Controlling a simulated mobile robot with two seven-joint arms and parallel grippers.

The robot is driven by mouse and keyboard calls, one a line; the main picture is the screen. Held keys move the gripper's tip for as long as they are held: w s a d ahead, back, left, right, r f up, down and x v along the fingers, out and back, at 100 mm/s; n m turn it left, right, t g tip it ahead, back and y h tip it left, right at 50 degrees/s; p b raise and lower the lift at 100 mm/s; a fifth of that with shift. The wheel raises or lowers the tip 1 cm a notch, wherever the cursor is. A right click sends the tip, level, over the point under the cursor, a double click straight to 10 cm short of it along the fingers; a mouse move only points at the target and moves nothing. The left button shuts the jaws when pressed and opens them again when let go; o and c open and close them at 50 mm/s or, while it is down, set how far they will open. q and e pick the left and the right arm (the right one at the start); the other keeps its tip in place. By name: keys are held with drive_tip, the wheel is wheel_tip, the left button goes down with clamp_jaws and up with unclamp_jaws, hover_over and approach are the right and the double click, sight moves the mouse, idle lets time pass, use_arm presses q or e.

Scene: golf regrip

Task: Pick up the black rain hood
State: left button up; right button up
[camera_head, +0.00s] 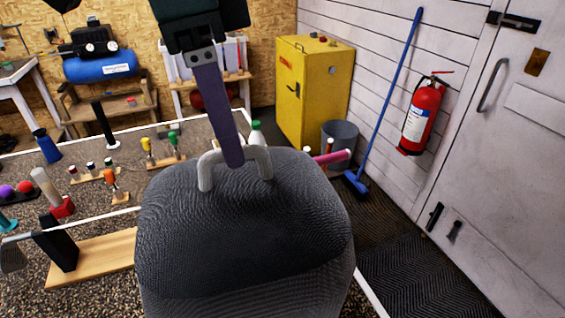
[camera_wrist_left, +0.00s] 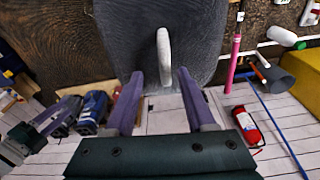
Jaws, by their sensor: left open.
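The black rain hood (camera_head: 245,240) is a dark grey, ribbed fabric dome in the lower middle of the head view. A pale grey handle loop (camera_head: 207,172) stands on its top. My left gripper (camera_head: 234,160) reaches down from above, and its purple finger overlaps the handle. In the left wrist view, my left gripper (camera_wrist_left: 160,76) is open. The handle (camera_wrist_left: 164,50) shows between and just beyond its two fingertips, with the hood (camera_wrist_left: 115,35) behind it. I cannot tell whether a finger touches the handle. What seems to be my right gripper (camera_wrist_left: 62,112) shows at the left of the wrist view; its opening is unclear.
A speckled workbench (camera_head: 100,215) with bottles, small tools and wooden racks lies to the left. A wooden board (camera_head: 95,258) is left of the hood. A pink rod (camera_head: 335,156) sticks out behind it. A yellow cabinet (camera_head: 315,95), bin (camera_head: 340,140) and fire extinguisher (camera_head: 420,115) stand farther back.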

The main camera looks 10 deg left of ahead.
use_arm(q)
drive_tip(key=f, duration=0.1)
drive_tip(key=f+p, duration=0.1)
drive_tip(key=f, duration=0.1)
drive_tip(key=shift+w+f+p, duration=0.3)
drive_tip(key=shift+f+p, duration=0.1)
drive_tip(key=shift+w+f, duration=0.1)
drive_tip(key=shift+f, duration=0.5)
clamp_jaws()
drive_tip(key=shift+r, duration=0.1)
idle(0.4)
